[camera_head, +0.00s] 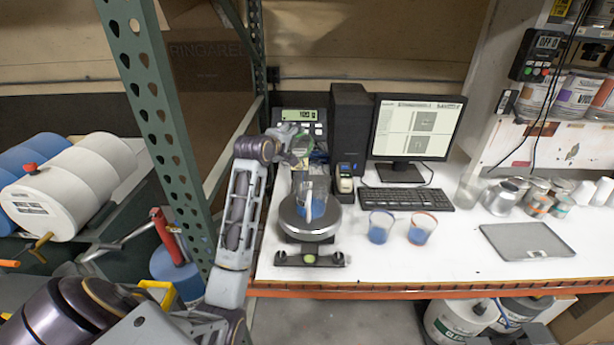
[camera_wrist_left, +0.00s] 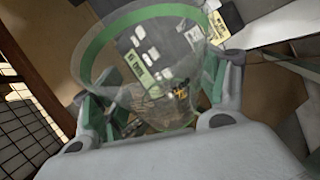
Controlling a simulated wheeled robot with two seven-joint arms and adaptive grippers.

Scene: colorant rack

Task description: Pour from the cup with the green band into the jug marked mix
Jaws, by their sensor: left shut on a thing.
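The clear cup with the green band (camera_wrist_left: 97,47) fills the middle of the left wrist view, its rim ringed in green. My left gripper (camera_wrist_left: 160,118) is shut around it, a green-padded finger on each side. In the head view my left gripper (camera_head: 303,155) is above and just behind the jug (camera_head: 312,190), partly hiding the cup; its exact tilt is hard to tell. The clear jug stands on the round scale plate (camera_head: 310,228) with blue and whitish content visible; its marking is not readable. My right gripper is not in view.
Blue-banded (camera_head: 379,227) and red-banded (camera_head: 421,229) cups with blue content stand right of the scale. A keyboard (camera_head: 405,197), monitor (camera_head: 418,127) and black tower (camera_head: 350,130) are behind. A green rack post (camera_head: 160,110) is left. A dark flat plate (camera_head: 526,241) lies at right.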

